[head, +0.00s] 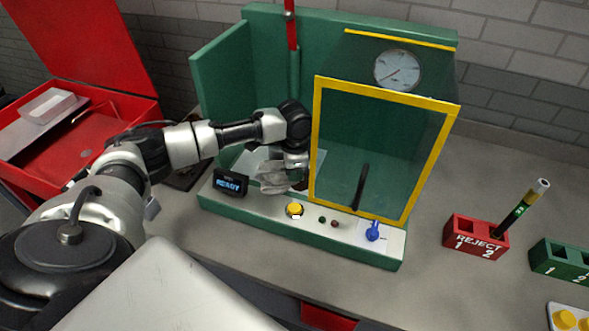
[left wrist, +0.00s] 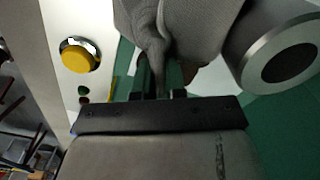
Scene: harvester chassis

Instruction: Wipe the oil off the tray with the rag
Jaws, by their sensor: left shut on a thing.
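My left gripper (head: 293,170) reaches into the open left part of the green machine and points down. It is shut on a grey crumpled rag (head: 274,177), which hangs low just behind the machine's front panel. The rag (left wrist: 180,25) also shows beyond the fingers in the left wrist view. A pale flat surface (head: 252,158) lies partly hidden behind the gripper and rag; I cannot tell if it is the tray. A small brown patch (left wrist: 205,77) shows beside the rag; I cannot tell if it is oil. My right gripper is not in view.
A yellow-framed clear guard (head: 316,130) stands just right of the gripper. The front panel bears a READY display (head: 230,183), a yellow button (head: 295,209) and a blue knob (head: 373,232). A metal cylinder (left wrist: 280,55) is close beside the rag. A red REJECT block (head: 475,240) stands right.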

